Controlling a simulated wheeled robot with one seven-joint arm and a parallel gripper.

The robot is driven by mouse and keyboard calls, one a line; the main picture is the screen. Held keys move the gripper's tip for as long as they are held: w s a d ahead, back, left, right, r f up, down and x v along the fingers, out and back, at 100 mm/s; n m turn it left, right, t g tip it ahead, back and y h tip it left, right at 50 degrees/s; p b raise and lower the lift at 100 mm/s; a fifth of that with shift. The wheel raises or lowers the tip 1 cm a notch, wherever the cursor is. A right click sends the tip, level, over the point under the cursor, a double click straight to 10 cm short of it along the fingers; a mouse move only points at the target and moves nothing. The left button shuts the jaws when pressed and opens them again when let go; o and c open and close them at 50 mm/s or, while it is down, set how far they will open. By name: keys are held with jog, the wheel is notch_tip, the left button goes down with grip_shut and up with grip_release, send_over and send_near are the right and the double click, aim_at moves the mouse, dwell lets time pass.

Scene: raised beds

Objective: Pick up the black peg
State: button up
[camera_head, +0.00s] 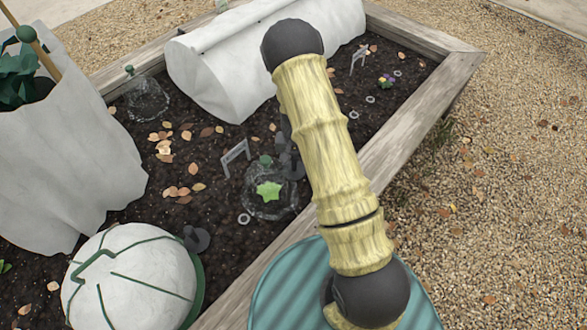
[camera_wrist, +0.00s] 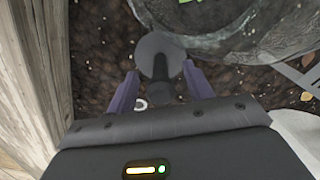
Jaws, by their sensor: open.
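The black peg (camera_wrist: 154,50) shows in the wrist view, with a round flat disc and a dark shaft running down from it between my fingers. My gripper (camera_wrist: 160,74) is open, with one finger on each side of the peg. I cannot tell whether either finger touches it. In the head view, dark parts of my gripper (camera_head: 288,160) show just left of my arm, by a clear cloche. My arm hides most of that spot, and I cannot pick out this peg there. Another dark peg-like piece (camera_head: 197,238) lies beside the white dome.
The clear cloche (camera_head: 270,197) over a green plant is close to the peg, also in the wrist view (camera_wrist: 245,45). A wooden bed edge (camera_wrist: 30,80) runs along the left there.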

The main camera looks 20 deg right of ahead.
dwell(0.4)
jog(key=c, duration=1.1)
jog(key=shift+o, duration=0.2)
jog(key=shift+r, duration=0.15)
notch_tip(320, 180, up, 18)
jog(key=p, duration=0.6)
jog(key=shift+p, duration=0.4)
